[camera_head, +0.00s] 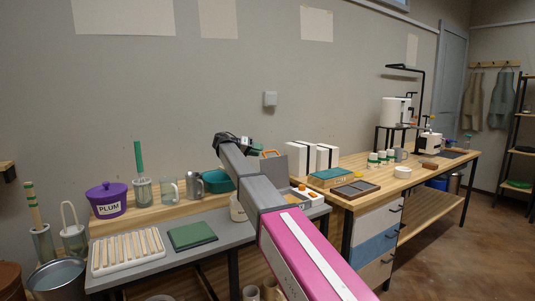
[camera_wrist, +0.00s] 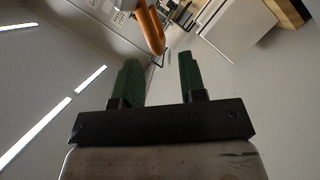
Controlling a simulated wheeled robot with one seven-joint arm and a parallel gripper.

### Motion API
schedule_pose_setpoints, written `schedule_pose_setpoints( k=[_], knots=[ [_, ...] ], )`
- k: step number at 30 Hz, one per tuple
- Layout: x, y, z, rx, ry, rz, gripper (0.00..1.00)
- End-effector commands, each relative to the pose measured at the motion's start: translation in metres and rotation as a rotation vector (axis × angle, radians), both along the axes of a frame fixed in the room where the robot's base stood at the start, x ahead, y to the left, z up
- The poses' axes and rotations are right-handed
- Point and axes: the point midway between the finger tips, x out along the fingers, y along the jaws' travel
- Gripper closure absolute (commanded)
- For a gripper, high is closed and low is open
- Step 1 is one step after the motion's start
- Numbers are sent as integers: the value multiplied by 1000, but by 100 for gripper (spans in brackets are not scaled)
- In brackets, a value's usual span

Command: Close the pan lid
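No open pan with a raised lid can be made out for sure. A purple lidded pot (camera_head: 108,199) labelled PLUM stands at the left of the grey bench, its lid on. An orange bar (camera_wrist: 152,30) shows beyond the fingers in the wrist view.
A teal tub (camera_head: 217,181) sits behind my arm. White boxes (camera_head: 327,157) stand on the wooden bench. Bare floor (camera_head: 470,240) lies to the right.

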Motion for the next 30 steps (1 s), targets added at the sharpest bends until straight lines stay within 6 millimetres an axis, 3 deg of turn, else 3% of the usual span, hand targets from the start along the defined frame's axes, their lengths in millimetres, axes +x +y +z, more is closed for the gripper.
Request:
schedule_pose_setpoints(
  k=[3,9,22,26,30],
  knots=[
    [4,-21,-6,0,1,-2,62],
    [10,-42,-12,1,0,-1,62],
    [13,-50,-14,1,0,1,62],
    [13,-50,-14,1,0,1,100],
    [13,-50,-15,1,-1,0,100]
  ],
)
